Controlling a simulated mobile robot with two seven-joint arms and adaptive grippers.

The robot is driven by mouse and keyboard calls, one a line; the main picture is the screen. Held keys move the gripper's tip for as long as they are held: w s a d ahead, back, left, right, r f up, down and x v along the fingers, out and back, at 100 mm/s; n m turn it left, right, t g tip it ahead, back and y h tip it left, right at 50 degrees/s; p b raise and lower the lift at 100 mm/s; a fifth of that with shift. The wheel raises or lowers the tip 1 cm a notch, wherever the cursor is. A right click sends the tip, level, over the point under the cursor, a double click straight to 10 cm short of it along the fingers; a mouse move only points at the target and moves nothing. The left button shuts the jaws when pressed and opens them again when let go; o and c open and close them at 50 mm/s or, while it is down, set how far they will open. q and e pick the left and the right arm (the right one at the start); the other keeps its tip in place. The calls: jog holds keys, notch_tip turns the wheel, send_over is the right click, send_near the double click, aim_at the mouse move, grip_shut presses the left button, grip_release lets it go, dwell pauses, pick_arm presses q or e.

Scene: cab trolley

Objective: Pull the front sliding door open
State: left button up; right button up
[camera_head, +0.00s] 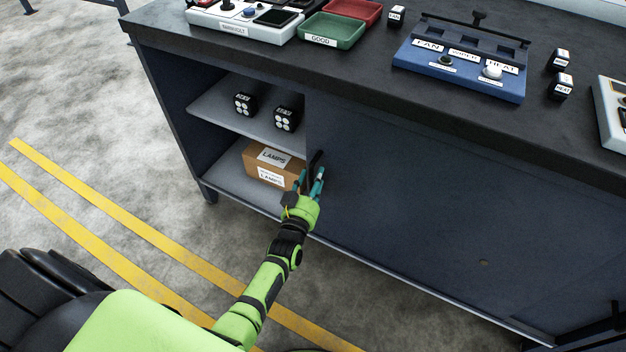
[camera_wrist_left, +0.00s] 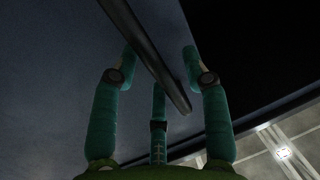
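The front sliding door (camera_head: 420,205) is a dark blue-grey panel covering the middle and right of the workbench front. Its left edge stands beside an open shelf bay. A dark bar handle (camera_head: 316,158) sits near that edge. My left gripper (camera_head: 311,173) is at the handle, with its teal fingers apart. In the left wrist view the handle (camera_wrist_left: 150,55) runs slanting between the open fingers (camera_wrist_left: 160,68). I cannot tell whether a finger touches it. My right gripper is not in view.
The open bay holds a cardboard LAMPS box (camera_head: 270,165) on the lower shelf and dark blocks (camera_head: 265,110) on the upper shelf. The worktop (camera_head: 340,65) carries trays, a blue panel and small blocks. Floor with yellow lines (camera_head: 130,220) lies in front.

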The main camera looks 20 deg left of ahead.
pick_arm(q)
jog(key=shift+s, duration=0.1)
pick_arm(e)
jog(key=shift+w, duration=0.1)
pick_arm(q)
jog(key=s+d, duration=0.1)
jog(key=s, duration=1)
jog(key=shift+s+d, duration=0.2)
jog(key=shift+s, duration=0.2)
